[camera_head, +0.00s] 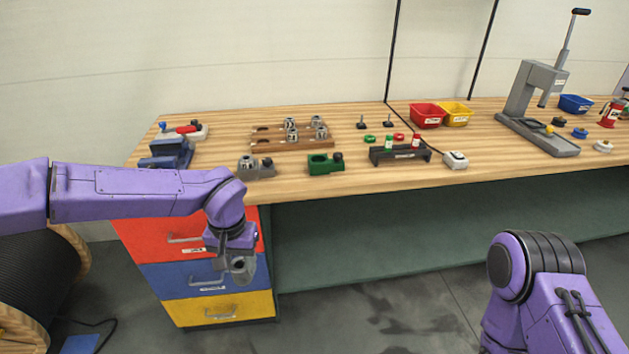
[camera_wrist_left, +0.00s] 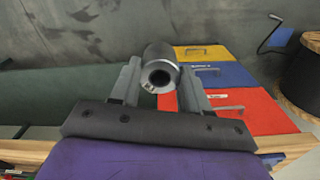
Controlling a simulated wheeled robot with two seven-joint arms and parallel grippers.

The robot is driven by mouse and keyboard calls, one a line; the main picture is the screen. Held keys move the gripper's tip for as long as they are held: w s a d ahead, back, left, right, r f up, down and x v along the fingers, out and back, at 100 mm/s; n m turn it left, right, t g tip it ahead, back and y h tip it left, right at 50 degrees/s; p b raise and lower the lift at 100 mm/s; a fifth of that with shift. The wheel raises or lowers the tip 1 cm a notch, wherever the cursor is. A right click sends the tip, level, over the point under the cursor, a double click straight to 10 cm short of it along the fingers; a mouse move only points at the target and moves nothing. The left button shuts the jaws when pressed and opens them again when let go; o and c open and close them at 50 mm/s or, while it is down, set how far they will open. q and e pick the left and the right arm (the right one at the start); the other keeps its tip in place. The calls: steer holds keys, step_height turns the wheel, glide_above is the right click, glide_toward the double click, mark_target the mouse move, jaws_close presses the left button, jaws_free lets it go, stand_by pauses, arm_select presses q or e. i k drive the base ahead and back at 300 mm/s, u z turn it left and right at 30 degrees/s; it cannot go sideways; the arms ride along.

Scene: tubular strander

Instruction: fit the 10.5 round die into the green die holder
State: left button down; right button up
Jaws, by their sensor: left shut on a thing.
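My left gripper (camera_head: 234,258) is shut on a round metal die (camera_head: 243,268), in front of the drawers and clear of the bench. In the left wrist view, the die (camera_wrist_left: 161,68) is a dark cylinder with a bright ring and a hole through its end, clamped between the two fingers of my left gripper (camera_wrist_left: 158,88). No size marking on it is readable. The green die holder (camera_head: 322,166) lies near the front edge of the bench, up and to the right of my left gripper, with a round opening and a dark knob. My right gripper is out of view.
A grey holder (camera_head: 257,171) stands left of the green one. Behind them is a wooden die rack (camera_head: 272,146) with several metal dies. A dark stand (camera_head: 400,156) is to the right. Red, blue and yellow drawers (camera_head: 205,277) are under the bench (camera_head: 480,170).

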mark_target(320, 164)
steer(key=z, duration=1.85)
steer(key=i, duration=0.9)
steer(key=u, duration=1.35)
